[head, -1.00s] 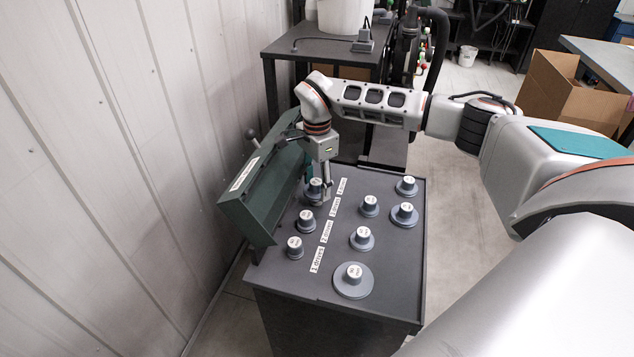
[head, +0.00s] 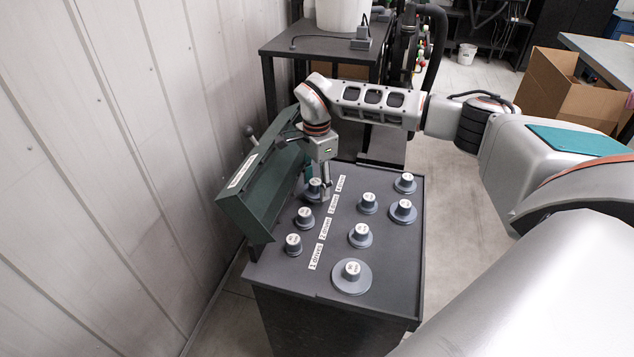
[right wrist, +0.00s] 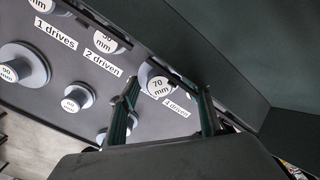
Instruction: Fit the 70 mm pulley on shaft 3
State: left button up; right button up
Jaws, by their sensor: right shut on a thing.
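The 70 mm pulley (right wrist: 158,84) is grey with a white-labelled hub. It stands at the far end of the left row on the bench, and in the head view it shows partly behind the fingers (head: 314,186). My right gripper (head: 323,193) points down at it and is shut on it; in the right wrist view the fingers (right wrist: 166,105) reach its hub. I cannot tell whether it is clear of the bench top. The dark green housing (head: 262,187) stands just left of the row. Shaft 3 is not visible. My left gripper is out of view.
The dark bench top (head: 390,285) carries several other labelled pulleys, including a large one (head: 351,277) at the front. Label strips (head: 316,256) run between the rows. A lever (head: 251,135) sticks up behind the housing. A panelled wall (head: 110,180) is close on the left.

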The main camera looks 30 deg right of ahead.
jog(key=shift+s+a+f, duration=0.1)
jog(key=shift+s+f, duration=0.05)
jog(key=shift+f, duration=0.4)
jog(key=shift+s+f, duration=0.15)
jog(key=shift+f, duration=0.4)
jog(key=o, duration=1.2)
jog(key=shift+w+a+f, duration=0.2)
jog(key=shift+w+f, duration=0.05)
jog(key=shift+w, duration=0.35)
jog(key=shift+s+d+r, duration=0.15)
jog(key=shift+s+r, duration=0.15)
jog(key=shift+r, duration=0.05)
jog(key=shift+w+r, duration=0.2)
jog(key=shift+r, duration=0.05)
jog(key=r, duration=0.5)
jog(key=shift+w+d+r, duration=0.1)
jog(key=shift+w+r, duration=0.2)
jog(key=shift+r, duration=0.1)
jog(key=shift+s+a+r, duration=0.15)
jog(key=shift+s+r, duration=0.2)
jog(key=shift+r, duration=0.2)
jog(key=shift+s+a+r, duration=0.15)
jog(key=shift+s+r, duration=0.2)
jog(key=shift+r, duration=0.15)
jog(key=shift+w+d+f, duration=0.25)
jog(key=shift+w, duration=0.1)
jog(key=shift+s+a+r, duration=0.1)
jog(key=shift+s+r, duration=0.05)
jog(key=shift+s, duration=0.05)
jog(key=shift+w, duration=0.1)
